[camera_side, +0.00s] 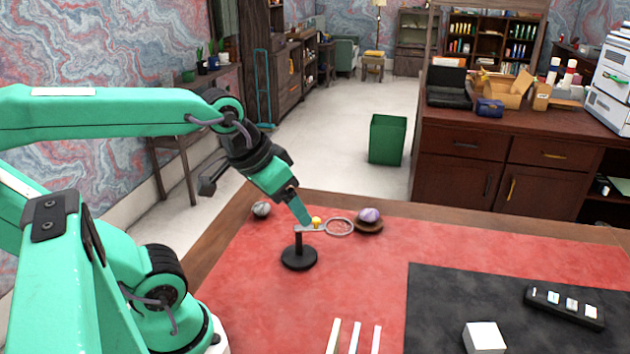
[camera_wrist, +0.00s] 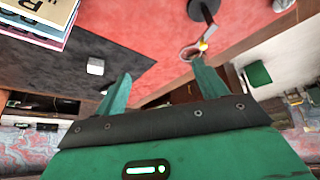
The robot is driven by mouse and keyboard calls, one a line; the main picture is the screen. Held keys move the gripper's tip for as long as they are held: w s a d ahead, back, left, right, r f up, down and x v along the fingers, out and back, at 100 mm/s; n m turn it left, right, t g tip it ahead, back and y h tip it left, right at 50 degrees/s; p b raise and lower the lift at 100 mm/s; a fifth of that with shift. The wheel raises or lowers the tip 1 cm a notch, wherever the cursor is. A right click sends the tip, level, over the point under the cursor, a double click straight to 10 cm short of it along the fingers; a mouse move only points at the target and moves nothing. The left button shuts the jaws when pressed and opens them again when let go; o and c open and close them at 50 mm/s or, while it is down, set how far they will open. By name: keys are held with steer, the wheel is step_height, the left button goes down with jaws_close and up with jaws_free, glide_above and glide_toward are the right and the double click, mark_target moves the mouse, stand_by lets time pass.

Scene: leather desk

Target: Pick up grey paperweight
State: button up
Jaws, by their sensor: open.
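The grey paperweight (camera_side: 261,209) is a small rounded, marbled stone on the red desk top near its far left edge in the side view. A greyish rounded thing (camera_wrist: 282,5) cut off at the top right of the wrist view looks like it. My gripper (camera_side: 305,221) points down to the right of the paperweight, close to a magnifier stand, apart from the paperweight. In the wrist view my gripper (camera_wrist: 162,68) has its two fingers spread with nothing between them.
The black magnifier stand (camera_side: 299,257) with a yellow knob (camera_side: 317,221) stands by my fingertips. A purple stone (camera_side: 370,215) sits on a brown base to its right. A white cube (camera_side: 485,338) and a remote (camera_side: 565,305) lie at the right. Books (camera_wrist: 40,22) are stacked near the mat.

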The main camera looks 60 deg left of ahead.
steer(key=w+a+n+g, duration=0.1)
steer(key=w+a+n, duration=0.5)
steer(key=n, duration=0.1)
steer(key=n+g, duration=0.4)
steer(key=n, duration=1.7)
glide_above(261, 205)
steer(key=f, duration=1.6)
steer(key=shift+w, duration=0.2)
steer(key=shift+s+a+f+n, duration=0.1)
steer(key=shift+a+f+n, duration=0.25)
steer(key=shift+n, duration=0.05)
steer(key=shift+f, duration=0.1)
steer(key=shift+f, duration=1.2)
steer(key=shift+f, duration=0.15)
steer(key=shift+f, duration=2.45)
